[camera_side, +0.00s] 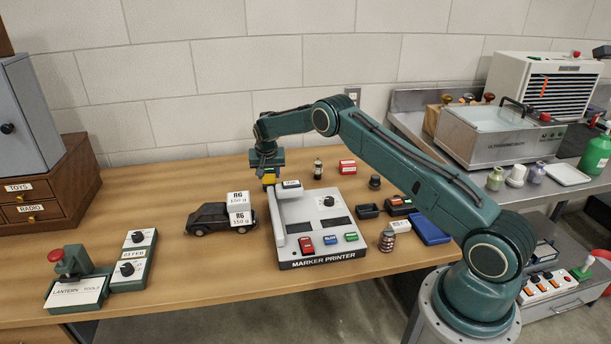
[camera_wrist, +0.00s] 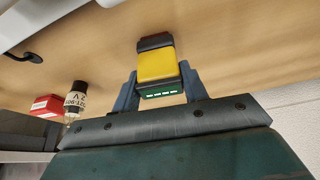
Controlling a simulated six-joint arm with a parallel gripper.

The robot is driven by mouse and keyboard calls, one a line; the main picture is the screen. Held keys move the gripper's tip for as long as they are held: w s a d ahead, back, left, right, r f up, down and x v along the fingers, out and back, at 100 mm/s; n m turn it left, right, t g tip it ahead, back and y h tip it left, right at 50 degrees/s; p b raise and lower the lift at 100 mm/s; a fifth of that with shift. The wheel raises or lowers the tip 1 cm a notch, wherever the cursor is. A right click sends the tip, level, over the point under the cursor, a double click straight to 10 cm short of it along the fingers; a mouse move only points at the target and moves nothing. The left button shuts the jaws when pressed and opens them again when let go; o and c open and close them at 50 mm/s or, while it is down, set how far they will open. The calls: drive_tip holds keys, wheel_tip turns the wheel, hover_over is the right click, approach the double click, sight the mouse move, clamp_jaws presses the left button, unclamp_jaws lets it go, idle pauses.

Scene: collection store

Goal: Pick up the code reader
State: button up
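A small yellow block with dark ends and a green strip, which looks like the code reader (camera_wrist: 157,66), is between my gripper's fingers in the wrist view. My gripper (camera_wrist: 160,84) has a finger against each side of it. In the side view my gripper (camera_side: 268,172) points down behind the left edge of the marker printer, with the yellow of the code reader (camera_side: 269,180) showing below it. The reader's lower end is hidden there by the printer, so I cannot tell whether it touches the table.
The marker printer (camera_side: 320,215) stands right in front of my gripper. A dark toy car (camera_side: 208,217) with white weight blocks (camera_side: 239,210) is to the left. Bare wood lies at the back left.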

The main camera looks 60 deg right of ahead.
drive_tip(key=shift+c, duration=0.7)
drive_tip(key=shift+r, duration=0.2)
wheel_tip(320, 180, up, 20)
drive_tip(key=shift+f, duration=0.15)
idle(0.5)
